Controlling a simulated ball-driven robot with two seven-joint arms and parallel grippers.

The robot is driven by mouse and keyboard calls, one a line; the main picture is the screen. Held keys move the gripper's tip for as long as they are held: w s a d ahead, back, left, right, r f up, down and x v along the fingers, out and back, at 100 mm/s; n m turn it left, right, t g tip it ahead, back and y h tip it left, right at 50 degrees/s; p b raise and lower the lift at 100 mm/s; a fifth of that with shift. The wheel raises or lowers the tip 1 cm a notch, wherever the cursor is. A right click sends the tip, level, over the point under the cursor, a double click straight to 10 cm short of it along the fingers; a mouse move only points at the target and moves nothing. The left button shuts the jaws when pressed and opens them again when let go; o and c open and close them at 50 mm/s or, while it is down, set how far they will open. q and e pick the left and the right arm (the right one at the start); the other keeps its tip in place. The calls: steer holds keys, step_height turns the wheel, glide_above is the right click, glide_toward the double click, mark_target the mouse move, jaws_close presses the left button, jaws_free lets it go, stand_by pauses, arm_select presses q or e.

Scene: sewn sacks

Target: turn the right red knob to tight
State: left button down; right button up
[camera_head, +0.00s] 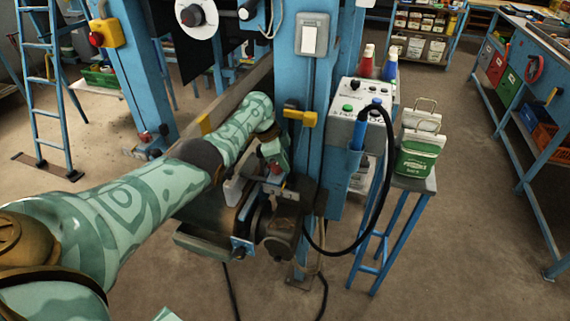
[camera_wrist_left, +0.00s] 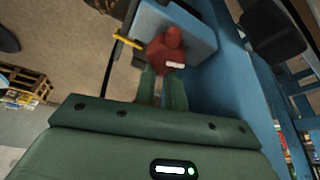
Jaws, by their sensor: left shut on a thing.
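The right red knob (camera_head: 276,168) sits on the machine by the middle blue post, partly hidden by my left gripper (camera_head: 270,152). In the left wrist view the red knob (camera_wrist_left: 167,48) has a narrow raised grip and a white mark on its face, and sits on a blue-grey housing (camera_wrist_left: 193,30). My left gripper's two green fingers (camera_wrist_left: 163,76) reach to the knob and are shut on its near part. I cannot read from the views how tight the knob is. My right gripper is not in view.
Another red knob (camera_head: 145,137) is on the left blue post. Floor at right is open.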

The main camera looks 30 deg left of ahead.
arm_select(q)
steer(key=shift+s+f+m+g+b, duration=0.3)
steer(key=shift+m+b, duration=0.2)
steer(key=shift+m, duration=0.3)
steer(key=shift+s+f+m+g+b, duration=0.15)
steer(key=shift+m+g+b, duration=0.3)
steer(key=shift+m, duration=0.35)
steer(key=shift+r, duration=0.15)
steer(key=c, duration=1.5)
jaws_free()
steer(key=shift+o, duration=0.2)
steer(key=shift+r, duration=0.1)
steer(key=shift+w+r, duration=0.1)
steer(key=shift+r, duration=0.15)
steer(key=p+v, duration=0.5)
steer(key=v, duration=1)
steer(key=shift+a+r, duration=0.2)
steer(key=shift+a, duration=0.35)
